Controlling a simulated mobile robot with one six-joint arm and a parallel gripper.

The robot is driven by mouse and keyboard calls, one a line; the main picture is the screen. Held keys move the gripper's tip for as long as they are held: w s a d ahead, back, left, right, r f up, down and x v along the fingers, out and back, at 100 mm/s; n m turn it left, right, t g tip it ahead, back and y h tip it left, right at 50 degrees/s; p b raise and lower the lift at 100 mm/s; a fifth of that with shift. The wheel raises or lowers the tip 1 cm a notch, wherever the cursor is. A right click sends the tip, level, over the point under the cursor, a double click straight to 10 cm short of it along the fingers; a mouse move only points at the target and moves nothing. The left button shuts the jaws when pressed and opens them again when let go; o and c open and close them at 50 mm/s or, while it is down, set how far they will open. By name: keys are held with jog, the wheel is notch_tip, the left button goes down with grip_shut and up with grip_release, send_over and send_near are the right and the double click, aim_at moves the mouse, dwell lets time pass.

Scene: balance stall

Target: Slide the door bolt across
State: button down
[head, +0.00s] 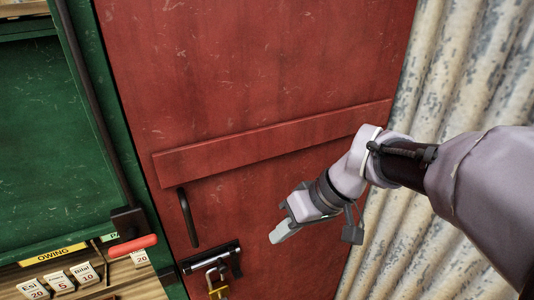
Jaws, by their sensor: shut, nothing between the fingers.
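The red door (260,70) fills the middle of the head view and appears closed. A metal door bolt (208,257) on a dark plate sits low near the door's left edge. A short dark piece (236,267) sticks down at the bolt's right end. A padlock with a yellow body (219,292) hangs just below the bolt; I cannot tell what its shackle goes through. My gripper (276,237) is shut and empty, to the right of the bolt and apart from it in the picture. The padlock's lower end is cut off by the frame.
A black door handle (187,217) stands above the bolt. To the left are a green board (50,140), a red-handled lever (132,245) and several number cards (59,282) on a wooden surface. Corrugated metal (450,90) lies to the right.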

jog(key=s+a+r+b+x, duration=0.1)
jog(key=b+x, duration=0.3)
jog(key=x, duration=0.9)
jog(key=shift+s+a+r+n, duration=0.25)
jog(key=shift+s+a+n, duration=0.05)
jog(key=shift+a, duration=0.4)
jog(key=s+a, duration=0.1)
jog(key=a, duration=0.1)
jog(key=s+a+b, duration=0.1)
jog(key=a, duration=0.1)
jog(key=shift+s+b, duration=0.25)
jog(key=shift+b, duration=0.05)
